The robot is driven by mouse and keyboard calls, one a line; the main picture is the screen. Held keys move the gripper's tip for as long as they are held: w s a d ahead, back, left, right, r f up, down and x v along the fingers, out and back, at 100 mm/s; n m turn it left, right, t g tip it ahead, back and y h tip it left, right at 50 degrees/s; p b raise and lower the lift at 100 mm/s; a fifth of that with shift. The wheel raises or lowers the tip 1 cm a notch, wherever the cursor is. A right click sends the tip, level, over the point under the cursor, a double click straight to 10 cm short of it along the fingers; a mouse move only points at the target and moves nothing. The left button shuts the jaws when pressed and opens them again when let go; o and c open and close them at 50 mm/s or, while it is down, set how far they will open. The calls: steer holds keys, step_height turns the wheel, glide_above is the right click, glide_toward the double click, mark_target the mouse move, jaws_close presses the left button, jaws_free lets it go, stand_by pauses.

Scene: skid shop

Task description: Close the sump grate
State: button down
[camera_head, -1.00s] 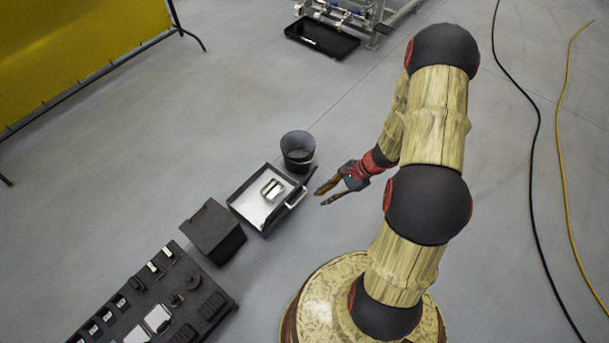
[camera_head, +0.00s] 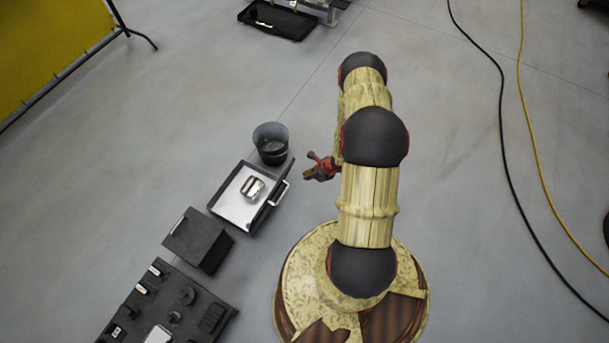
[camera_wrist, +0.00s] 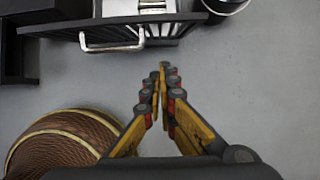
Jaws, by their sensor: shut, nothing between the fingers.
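The sump is a low dark tray with a pale floor (camera_head: 236,207) and a metal fitting (camera_head: 252,187) in it. What looks like its slatted dark grate (camera_head: 266,214) stands raised along the tray's right side, with a pale bar handle (camera_head: 279,193) outward. In the wrist view the grate (camera_wrist: 60,27) and its handle (camera_wrist: 112,47) cross the top left. My gripper (camera_head: 309,173) is right of the handle and apart from it. In the wrist view my gripper (camera_wrist: 160,78) is shut and empty, its tips below and right of the handle.
A dark bucket (camera_head: 270,143) stands close behind the tray. A dark box (camera_head: 198,240) and a dark board with several parts (camera_head: 205,300) lie to the front left. A black hose (camera_head: 500,110) and a yellow one (camera_head: 530,130) run along the right floor. Floor around my gripper is clear.

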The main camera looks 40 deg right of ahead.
steer(key=w+a+f+b, duration=0.2)
steer(key=w+f+b, duration=0.1)
steer(key=w+f, duration=0.2)
steer(key=shift+w+a+f, duration=0.3)
steer(key=shift+w, duration=0.75)
